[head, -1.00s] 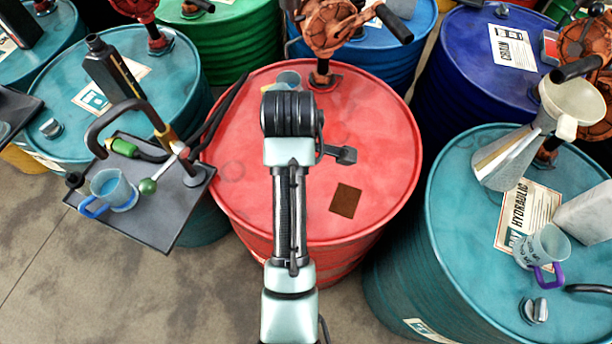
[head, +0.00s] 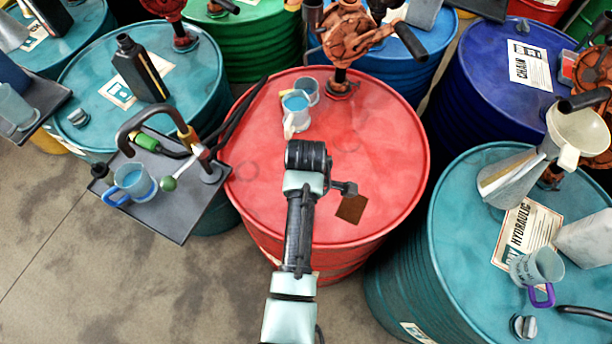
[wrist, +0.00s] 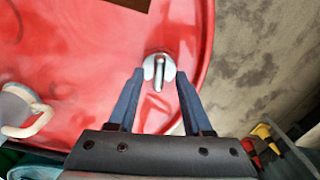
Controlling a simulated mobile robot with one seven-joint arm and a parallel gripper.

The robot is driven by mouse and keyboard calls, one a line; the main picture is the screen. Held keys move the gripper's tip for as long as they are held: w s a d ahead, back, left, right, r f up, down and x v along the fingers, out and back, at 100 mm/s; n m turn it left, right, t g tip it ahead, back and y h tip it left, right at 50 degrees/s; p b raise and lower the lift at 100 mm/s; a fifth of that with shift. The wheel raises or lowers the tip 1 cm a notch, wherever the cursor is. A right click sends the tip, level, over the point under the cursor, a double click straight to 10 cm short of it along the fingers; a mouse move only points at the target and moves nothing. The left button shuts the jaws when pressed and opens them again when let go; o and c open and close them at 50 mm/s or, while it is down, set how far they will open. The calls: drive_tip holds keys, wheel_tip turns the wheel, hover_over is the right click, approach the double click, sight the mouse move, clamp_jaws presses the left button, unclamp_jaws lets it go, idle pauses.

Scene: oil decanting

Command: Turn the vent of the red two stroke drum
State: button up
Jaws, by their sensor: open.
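The red two stroke drum (head: 390,150) stands in the middle of the head view, with my arm reaching over its top. Its vent (wrist: 158,66), a small silvery knob with a raised bar, shows in the wrist view near the drum's rim. My gripper (wrist: 159,75) is open, one dark blue finger to each side of the vent in the picture. I cannot tell whether the fingers are down level with the knob; no contact shows. In the head view the gripper and vent are hidden, apparently behind my arm.
Two measuring jugs (head: 296,113) and an orange-brown hand pump (head: 345,30) stand at the back of the red drum. A brown patch (head: 351,209) lies on its top. A dark tray (head: 170,215) with a blue-handled jug (head: 133,183) juts out at left. A teal drum (head: 465,240) stands close at right.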

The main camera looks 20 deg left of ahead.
drive_tip(key=shift+f, duration=1)
clamp_jaws()
